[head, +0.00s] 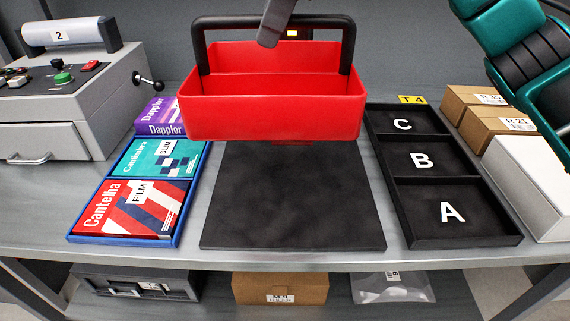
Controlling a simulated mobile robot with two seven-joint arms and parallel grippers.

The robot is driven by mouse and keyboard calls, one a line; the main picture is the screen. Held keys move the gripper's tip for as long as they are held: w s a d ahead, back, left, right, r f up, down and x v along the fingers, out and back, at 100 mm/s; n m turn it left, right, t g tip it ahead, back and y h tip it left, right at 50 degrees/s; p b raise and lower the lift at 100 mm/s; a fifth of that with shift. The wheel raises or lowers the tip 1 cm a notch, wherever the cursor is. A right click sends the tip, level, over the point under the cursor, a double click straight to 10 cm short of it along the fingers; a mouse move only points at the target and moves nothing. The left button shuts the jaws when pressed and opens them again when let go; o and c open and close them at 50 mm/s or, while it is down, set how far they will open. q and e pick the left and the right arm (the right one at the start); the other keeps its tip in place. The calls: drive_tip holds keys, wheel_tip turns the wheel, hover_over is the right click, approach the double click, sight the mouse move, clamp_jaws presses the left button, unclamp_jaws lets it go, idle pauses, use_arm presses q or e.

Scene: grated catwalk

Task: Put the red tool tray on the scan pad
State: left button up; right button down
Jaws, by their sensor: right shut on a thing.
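The red tool tray (272,118) is an open box with a black arched handle (200,45). It hangs level at the top centre and seems raised above the far part of the black scan pad (292,205). The tray hides the pad's far edge; the near part of the pad is bare. My right gripper (275,25) is shut on the middle of the handle's top bar. My left gripper is not in view.
Left of the pad is a blue tray (75,238) of boxes, beyond it a grey machine (60,100) with a side lever. Right are a black tray (463,240) marked A, B, C, cardboard boxes (492,125) and a white box (525,185). A small lit display (292,33) shows behind the tray.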

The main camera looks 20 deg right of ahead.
use_arm(q)
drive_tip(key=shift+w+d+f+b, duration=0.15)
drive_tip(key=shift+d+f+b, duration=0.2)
drive_tip(key=shift+b, duration=0.5)
use_arm(e)
wheel_tip(320, 180, down, 20)
drive_tip(key=shift+r, duration=0.2)
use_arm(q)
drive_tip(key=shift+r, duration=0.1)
use_arm(e)
drive_tip(key=shift+f, duration=0.1)
drive_tip(key=c, duration=1)
unclamp_jaws()
drive_tip(key=shift+s, duration=0.1)
